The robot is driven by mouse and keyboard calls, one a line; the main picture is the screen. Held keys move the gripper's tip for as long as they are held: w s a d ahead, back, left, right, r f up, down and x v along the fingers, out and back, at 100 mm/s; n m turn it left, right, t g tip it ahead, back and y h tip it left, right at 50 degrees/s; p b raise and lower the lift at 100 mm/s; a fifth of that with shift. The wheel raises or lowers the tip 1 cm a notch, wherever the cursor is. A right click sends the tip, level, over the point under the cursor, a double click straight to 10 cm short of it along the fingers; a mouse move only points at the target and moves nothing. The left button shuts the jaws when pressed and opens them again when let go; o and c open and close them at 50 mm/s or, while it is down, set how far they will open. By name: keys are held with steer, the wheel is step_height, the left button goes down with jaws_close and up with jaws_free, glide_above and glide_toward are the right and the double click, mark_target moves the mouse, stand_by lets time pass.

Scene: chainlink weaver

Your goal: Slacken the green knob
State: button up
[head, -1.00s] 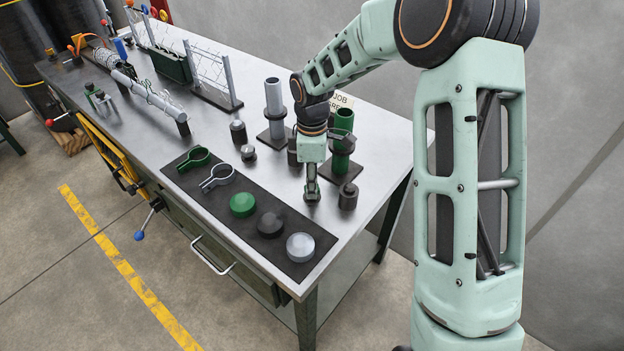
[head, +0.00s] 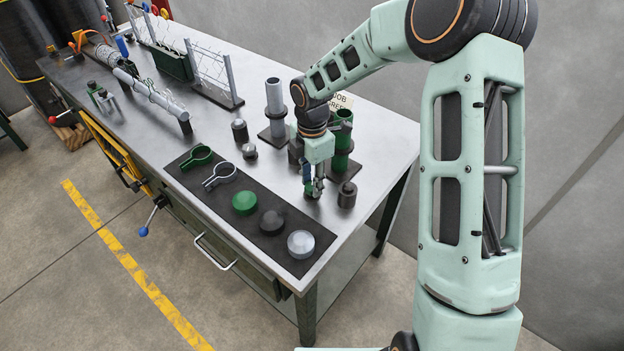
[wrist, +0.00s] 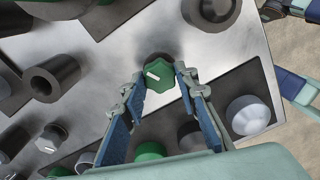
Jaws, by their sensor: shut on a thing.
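The green knob (wrist: 160,78) shows in the wrist view as a lobed knob with a white pointer mark, standing on the metal bench top. My gripper (wrist: 163,86) is shut on it, with one blue-padded finger on each side. The pointer mark slants, its right end lower. In the head view my gripper (head: 314,190) is low over the bench, behind the dark mat, and its fingers mostly hide the knob.
A dark knob (head: 347,195) stands close to the right of my gripper. The green post (head: 342,132) and grey post (head: 275,98) stand behind. The dark mat (head: 222,203) in front carries two clamps and green, black and silver caps.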

stand_by(0.4)
steer(key=o, duration=1.1)
steer(key=shift+o, duration=0.2)
steer(key=shift+r, duration=0.1)
step_height(320, 180, up, 12)
steer(key=shift+w, duration=0.1)
